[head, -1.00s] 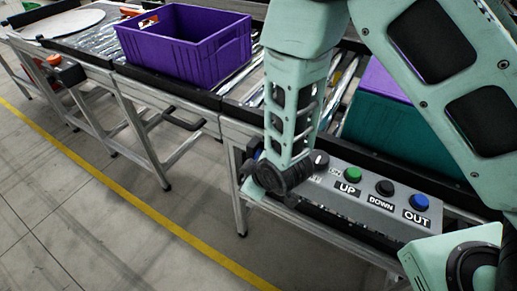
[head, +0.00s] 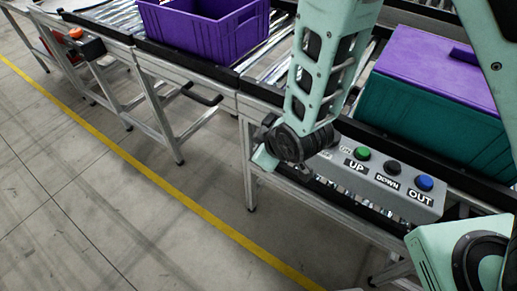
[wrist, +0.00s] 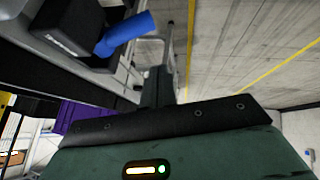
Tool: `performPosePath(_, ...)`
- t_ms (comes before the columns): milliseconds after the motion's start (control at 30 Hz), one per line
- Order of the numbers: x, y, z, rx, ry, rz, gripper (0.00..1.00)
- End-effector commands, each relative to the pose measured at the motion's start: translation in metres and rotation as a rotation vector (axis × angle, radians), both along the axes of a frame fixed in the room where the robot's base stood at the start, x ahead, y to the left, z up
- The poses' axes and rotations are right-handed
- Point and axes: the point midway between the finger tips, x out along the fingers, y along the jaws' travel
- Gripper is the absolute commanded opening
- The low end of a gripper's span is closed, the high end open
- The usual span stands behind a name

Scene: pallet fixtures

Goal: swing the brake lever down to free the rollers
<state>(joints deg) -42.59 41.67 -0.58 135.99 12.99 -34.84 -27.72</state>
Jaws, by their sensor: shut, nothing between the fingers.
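A blue handle (wrist: 125,34), which looks like the brake lever, sticks out of a black housing (wrist: 68,28) at the upper left of the wrist view. In the head view my arm hides most of that spot, and I cannot tell the lever's exact tilt. My gripper (wrist: 158,86) is shut and empty. In the wrist view its dark fingers lie to the right of and below the blue handle, with a gap in the picture. In the head view my gripper (head: 264,160) hangs at the conveyor's front side, left of the button panel.
The button panel (head: 385,180) with UP, DOWN and OUT is close on the right. A teal crate with a purple lid (head: 435,110) sits behind it. A purple bin (head: 200,38) stands on the left conveyor. The floor (head: 110,180) in front is clear.

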Motion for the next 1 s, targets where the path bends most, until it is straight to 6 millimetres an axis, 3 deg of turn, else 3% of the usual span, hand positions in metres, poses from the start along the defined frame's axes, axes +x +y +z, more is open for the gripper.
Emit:
performPosePath(200,-0.023,-0.007,0.026,0.002,-0.002,-0.001,0.00)
performPosePath(400,-0.036,-0.011,0.040,0.001,-0.001,-0.001,0.00)
performPosePath(1000,-0.038,-0.012,0.043,0.000,0.000,-0.001,0.00)
